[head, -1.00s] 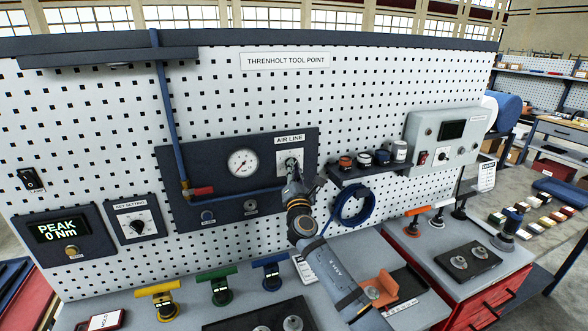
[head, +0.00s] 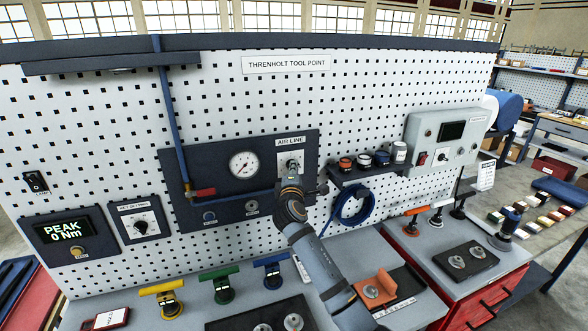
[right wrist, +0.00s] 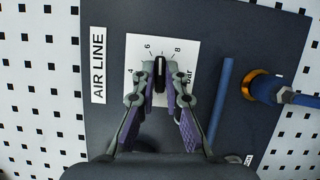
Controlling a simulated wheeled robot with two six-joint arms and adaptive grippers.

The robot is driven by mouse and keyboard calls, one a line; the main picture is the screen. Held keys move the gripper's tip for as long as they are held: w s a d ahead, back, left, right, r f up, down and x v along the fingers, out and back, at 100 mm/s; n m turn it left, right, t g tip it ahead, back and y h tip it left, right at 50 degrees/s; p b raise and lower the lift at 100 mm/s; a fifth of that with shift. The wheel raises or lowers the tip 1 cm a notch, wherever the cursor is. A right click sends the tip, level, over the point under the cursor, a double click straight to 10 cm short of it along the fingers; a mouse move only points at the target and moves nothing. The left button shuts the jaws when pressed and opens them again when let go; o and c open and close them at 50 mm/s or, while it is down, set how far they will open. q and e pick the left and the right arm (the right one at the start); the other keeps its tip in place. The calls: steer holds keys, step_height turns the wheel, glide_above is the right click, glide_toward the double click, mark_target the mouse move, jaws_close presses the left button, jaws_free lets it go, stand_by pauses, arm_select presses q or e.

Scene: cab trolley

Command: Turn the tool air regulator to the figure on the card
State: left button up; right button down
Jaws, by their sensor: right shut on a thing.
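The air regulator knob (right wrist: 161,68) is dark with a pale line, on a white dial plate (right wrist: 190,46) marked 4, 6, 8 and bar. Its line points between the 6 and the 8 in the right wrist view. My right gripper (right wrist: 160,76) is shut on the knob, one fingertip at each side. In the head view my right gripper (head: 291,184) reaches up to the plate below the AIR LINE label. The round pressure gauge (head: 243,165) is left of it; its reading is too small to tell. A white card (head: 486,176) hangs at right, its text illegible. My left gripper is out of view.
A blue coiled hose (head: 353,206) hangs right of my right arm, below a small shelf of pots (head: 366,163). A blue pipe with a red-handled valve (head: 203,193) is left. Coloured T-handled tools (head: 222,285) stand on the bench below.

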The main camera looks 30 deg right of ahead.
steer(key=shift+m, duration=0.5)
steer(key=c, duration=1.4)
jaws_free()
steer(key=shift+s, duration=0.1)
steer(key=v, duration=1.2)
steer(key=shift+r, duration=0.1)
